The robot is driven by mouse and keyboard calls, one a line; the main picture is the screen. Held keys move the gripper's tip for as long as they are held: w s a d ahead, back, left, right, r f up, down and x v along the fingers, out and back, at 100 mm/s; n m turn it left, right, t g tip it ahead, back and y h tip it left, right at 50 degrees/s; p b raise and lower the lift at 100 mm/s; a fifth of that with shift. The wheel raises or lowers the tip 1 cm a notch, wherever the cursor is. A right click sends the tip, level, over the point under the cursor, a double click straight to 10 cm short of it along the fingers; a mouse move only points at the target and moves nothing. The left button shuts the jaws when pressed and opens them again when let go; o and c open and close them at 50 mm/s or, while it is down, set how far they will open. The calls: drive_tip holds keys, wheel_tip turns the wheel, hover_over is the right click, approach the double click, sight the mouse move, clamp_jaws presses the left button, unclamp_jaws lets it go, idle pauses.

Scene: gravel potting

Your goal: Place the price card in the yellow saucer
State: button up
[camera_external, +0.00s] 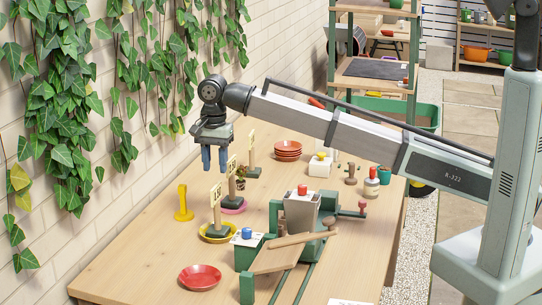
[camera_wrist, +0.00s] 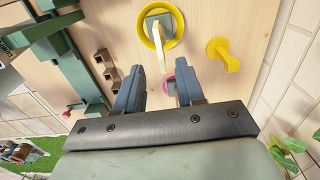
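A cream price card (camera_external: 216,204) on a dark green base stands upright in the yellow saucer (camera_external: 203,236). In the wrist view, the card's green base appears inside the yellow saucer's ring (camera_wrist: 143,30). A third card (camera_external: 251,140) stands farther back on the table. My gripper (camera_external: 214,168) is open and empty, raised above the table at the wall side. In the wrist view, the pink saucer (camera_wrist: 168,86) shows partly between its fingers (camera_wrist: 160,88), below them.
A yellow post (camera_external: 183,205) stands left of the saucers. A red dish (camera_external: 200,277) is at the front. A green machine with a metal hopper (camera_external: 301,210) stands to the right. Stacked terracotta saucers (camera_external: 288,151) are at the back. The front-left table is clear.

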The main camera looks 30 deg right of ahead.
drive_tip(key=shift+r, duration=2.6)
drive_tip(key=shift+f, duration=0.1)
